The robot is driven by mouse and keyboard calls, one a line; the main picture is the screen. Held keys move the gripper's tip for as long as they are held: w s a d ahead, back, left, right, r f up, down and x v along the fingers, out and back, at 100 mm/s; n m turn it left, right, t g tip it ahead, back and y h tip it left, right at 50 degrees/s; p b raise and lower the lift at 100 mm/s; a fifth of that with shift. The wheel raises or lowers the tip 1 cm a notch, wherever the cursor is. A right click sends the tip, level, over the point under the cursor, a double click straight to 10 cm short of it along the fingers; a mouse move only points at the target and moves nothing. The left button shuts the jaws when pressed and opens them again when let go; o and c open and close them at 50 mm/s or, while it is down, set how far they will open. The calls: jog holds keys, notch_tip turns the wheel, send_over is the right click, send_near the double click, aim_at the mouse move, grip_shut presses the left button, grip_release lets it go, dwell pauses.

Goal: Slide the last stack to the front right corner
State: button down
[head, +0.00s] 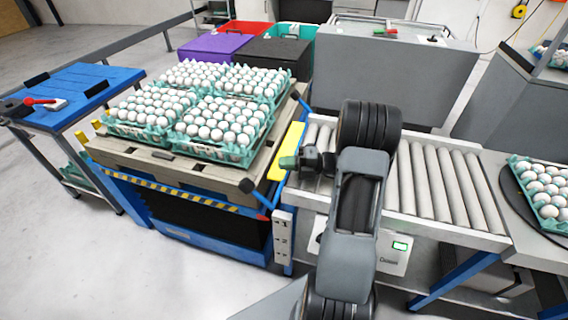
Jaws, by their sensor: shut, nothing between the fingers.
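Egg trays in turquoise plastic stand in four groups on the pallet (150,160). They are the front right stack (222,153), the front left stack (128,131), the back left stack (160,82) and the back right stack (278,95). All hold white eggs. The front right stack sits close to its neighbours and near the pallet's right side; bare pallet shows around it. My gripper (289,163) is shut and empty, with green tips, just right of the pallet near the yellow plate. It appears apart from the trays.
A roller conveyor (425,180) runs to the right, with another egg tray (513,180) at its far end. A blue bench (80,85) stands at left. Purple (212,48), black and red crates stand behind the pallet, and a grey machine (390,70) stands behind the conveyor.

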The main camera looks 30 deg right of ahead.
aim_at(245, 156)
jog(key=x, duration=0.5)
jog(key=w+b+x, duration=0.1)
jog(key=x, duration=0.2)
jog(key=shift+w+d+f, duration=0.1)
jog(key=shift+w+d, duration=0.05)
jog(key=shift+w+a, duration=0.25)
jog(key=shift+w, duration=0.7)
jog(key=shift+w, duration=0.15)
